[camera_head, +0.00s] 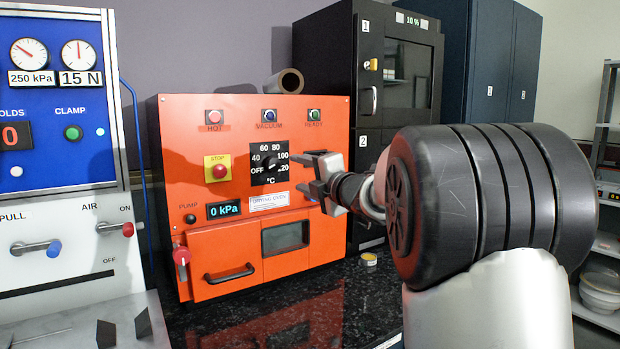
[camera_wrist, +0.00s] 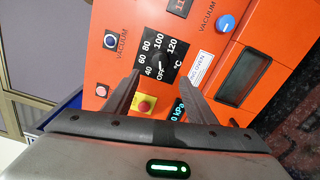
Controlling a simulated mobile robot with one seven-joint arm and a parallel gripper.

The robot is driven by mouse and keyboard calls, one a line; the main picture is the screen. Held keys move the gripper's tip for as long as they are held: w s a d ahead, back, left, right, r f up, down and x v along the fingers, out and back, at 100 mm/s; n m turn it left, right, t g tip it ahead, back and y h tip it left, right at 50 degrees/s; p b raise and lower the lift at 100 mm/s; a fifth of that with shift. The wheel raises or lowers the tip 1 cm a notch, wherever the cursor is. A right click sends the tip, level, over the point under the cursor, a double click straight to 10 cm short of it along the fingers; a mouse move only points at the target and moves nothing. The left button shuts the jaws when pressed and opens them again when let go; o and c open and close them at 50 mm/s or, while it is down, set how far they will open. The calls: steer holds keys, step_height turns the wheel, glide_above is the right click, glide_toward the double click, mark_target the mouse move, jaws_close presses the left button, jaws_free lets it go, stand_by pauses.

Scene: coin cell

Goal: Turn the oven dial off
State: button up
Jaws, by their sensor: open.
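The orange drying oven (camera_head: 330,240) stands on the dark counter. Its black dial (camera_head: 268,170) sits on a square black plate marked OFF, 40, 60, 80, 100 and 120 °C. I cannot tell surely which mark the knob points to. My gripper (camera_head: 302,174) is open and empty, just right of the dial and in front of the oven face, with a gap to the panel. In the wrist view the dial (camera_wrist: 157,64) lies between and beyond the two fingertips of my gripper (camera_wrist: 160,76). Neither finger is seen touching it.
A red stop button (camera_head: 219,171) on a yellow plate is left of the dial. A display (camera_head: 224,210) reads 0 kPa. A blue and white press (camera_head: 60,110) stands left, a black cabinet (camera_head: 385,110) behind.

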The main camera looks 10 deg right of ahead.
steer(key=shift+v, duration=1.85)
steer(key=s+d+f+m+g+h, duration=0.2)
steer(key=s+m+h, duration=0.2)
steer(key=s+m, duration=0.4)
steer(key=s+d+f+m+g+h, duration=0.2)
steer(key=s+m+h, duration=0.2)
steer(key=s+m, duration=0.4)
steer(key=s+a+f+m+g+y, duration=0.1)
steer(key=s+a+f+m+g, duration=0.3)
steer(key=s+f, duration=0.5)
steer(key=s+a+f+m+g+y, duration=0.1)
steer(key=s+a+f+m+g, duration=0.35)
steer(key=s, duration=0.85)
step_height(320, 180, up, 24)
steer(key=s+p, duration=0.1)
steer(key=p, duration=2.5)
steer(key=shift+s+a+t, duration=0.35)
steer(key=shift+a+t, duration=0.05)
steer(key=shift+t, duration=0.05)
steer(key=shift+f+n, duration=0.15)
steer(key=shift+n, duration=0.1)
